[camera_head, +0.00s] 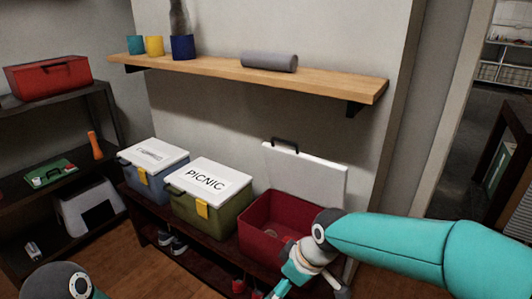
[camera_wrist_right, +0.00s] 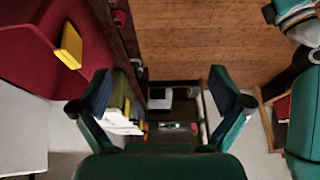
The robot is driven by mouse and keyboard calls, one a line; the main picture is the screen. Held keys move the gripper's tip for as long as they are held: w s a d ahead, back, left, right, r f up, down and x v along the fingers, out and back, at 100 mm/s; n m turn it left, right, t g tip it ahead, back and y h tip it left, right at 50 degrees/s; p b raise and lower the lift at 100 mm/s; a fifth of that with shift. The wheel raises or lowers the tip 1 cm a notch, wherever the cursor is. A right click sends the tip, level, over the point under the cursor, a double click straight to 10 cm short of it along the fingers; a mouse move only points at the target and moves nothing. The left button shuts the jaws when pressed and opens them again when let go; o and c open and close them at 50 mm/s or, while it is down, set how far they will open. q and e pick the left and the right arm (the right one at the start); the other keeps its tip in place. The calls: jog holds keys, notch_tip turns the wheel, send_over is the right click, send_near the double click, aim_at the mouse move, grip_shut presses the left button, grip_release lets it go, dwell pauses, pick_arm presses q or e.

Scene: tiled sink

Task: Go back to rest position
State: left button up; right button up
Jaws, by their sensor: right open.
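My right arm reaches in from the right in the head view. Its gripper is partly hidden there by the wrist, in front of the open red box (camera_head: 262,232). In the right wrist view the right gripper (camera_wrist_right: 162,88) has its two fingers spread wide with nothing between them. The red box (camera_wrist_right: 30,60) with its yellow latch is to the left of the fingers in that view. Only a rounded joint of my left arm shows at the bottom left of the head view; the left gripper is out of sight.
A green PICNIC box (camera_head: 212,216) and a blue box (camera_head: 150,182), both with white lids, stand beside the red box on a dark rack with shoes below. A wooden shelf (camera_head: 220,73) hangs above. A dark shelf unit (camera_head: 45,102) stands left. Wooden floor (camera_wrist_right: 200,40) is open.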

jog(key=s+d+f+m+g+b, duration=0.1)
jog(key=s+d+f+b, duration=0.15)
jog(key=f, duration=0.65)
jog(key=s+d+f+m+g+b, duration=0.1)
jog(key=s+d+f+g+b, duration=0.15)
jog(key=f, duration=0.55)
jog(key=s+d+f+m+g+b, duration=0.1)
jog(key=s+d+f+b, duration=0.2)
jog(key=f, duration=0.6)
jog(key=s+f+m+b, duration=0.2)
jog(key=s+f+m, duration=0.6)
jog(key=s+f, duration=0.6)
notch_tip(320, 180, up, 32)
jog(key=w+m+t+p, duration=0.2)
jog(key=p, duration=3)
jog(key=shift+w+r+t, duration=0.15)
jog(key=shift+w+t, duration=0.2)
